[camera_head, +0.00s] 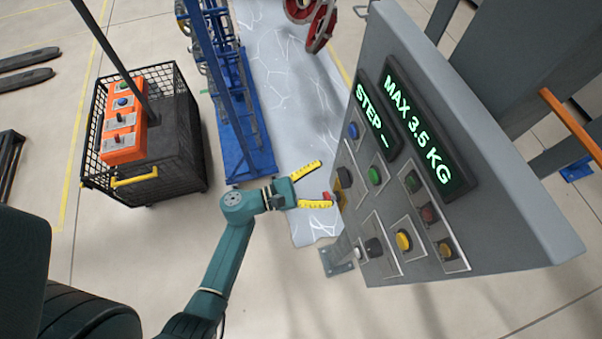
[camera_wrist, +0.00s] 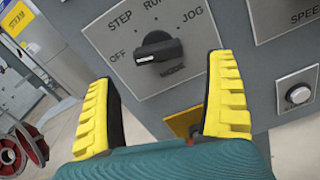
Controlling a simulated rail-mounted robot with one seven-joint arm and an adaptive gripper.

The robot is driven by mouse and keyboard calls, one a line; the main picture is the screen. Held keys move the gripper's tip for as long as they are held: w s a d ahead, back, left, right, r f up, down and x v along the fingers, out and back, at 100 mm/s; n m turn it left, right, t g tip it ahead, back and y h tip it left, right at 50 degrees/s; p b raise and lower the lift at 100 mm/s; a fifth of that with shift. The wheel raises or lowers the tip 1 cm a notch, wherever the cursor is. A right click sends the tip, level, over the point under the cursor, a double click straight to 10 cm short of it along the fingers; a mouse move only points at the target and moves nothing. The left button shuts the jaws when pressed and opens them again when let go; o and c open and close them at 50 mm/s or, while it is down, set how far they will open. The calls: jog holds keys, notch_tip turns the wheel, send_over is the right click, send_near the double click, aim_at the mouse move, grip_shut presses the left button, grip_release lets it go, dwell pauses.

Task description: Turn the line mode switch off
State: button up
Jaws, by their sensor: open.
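The line mode switch (camera_wrist: 160,47) is a black knob on a grey plate marked OFF, STEP, RUN and JOG in the wrist view. Its grip lies roughly sideways, with a pale mark near its left end. Which label it points to is hard to tell, but the panel display (camera_head: 375,115) reads STEP. My gripper (camera_head: 322,184) is open and empty in front of the panel's left side. In the wrist view my two yellow fingers (camera_wrist: 162,67) stand apart below the knob, one to each side, without visible contact.
The grey control panel (camera_head: 490,235) carries several coloured buttons. A yellow plate (camera_wrist: 182,122) with a bit of red shows between my fingers, partly hidden. A blue rack (camera_head: 235,130), red wheels (camera_head: 320,25) and a black mesh cart (camera_head: 180,150) stand left of the panel.

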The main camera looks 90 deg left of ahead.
jog(key=v, duration=0.6)
jog(key=shift+s, duration=0.4)
jog(key=shift+d, duration=0.1)
